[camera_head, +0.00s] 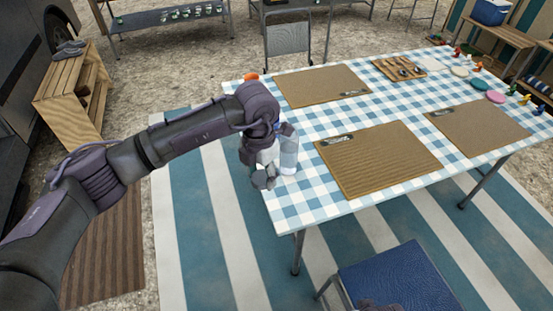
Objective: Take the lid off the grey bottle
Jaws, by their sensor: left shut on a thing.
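A pale, see-through grey-blue bottle (289,150) stands upright at the near left edge of the checked table (312,208). My left gripper (264,172) is at the bottle's left side, shut on it. The fingers and the bottle's left side partly hide each other, so the exact contact is unclear. The bottle's lid is not clearly made out, as my wrist is close to its top.
Woven placemats (380,160) with cutlery lie on the table. A wooden tray (402,68), coloured plates (478,84) and small figures are at the far right. An orange item (251,77) is at the back left corner. A blue chair (400,280) stands in front.

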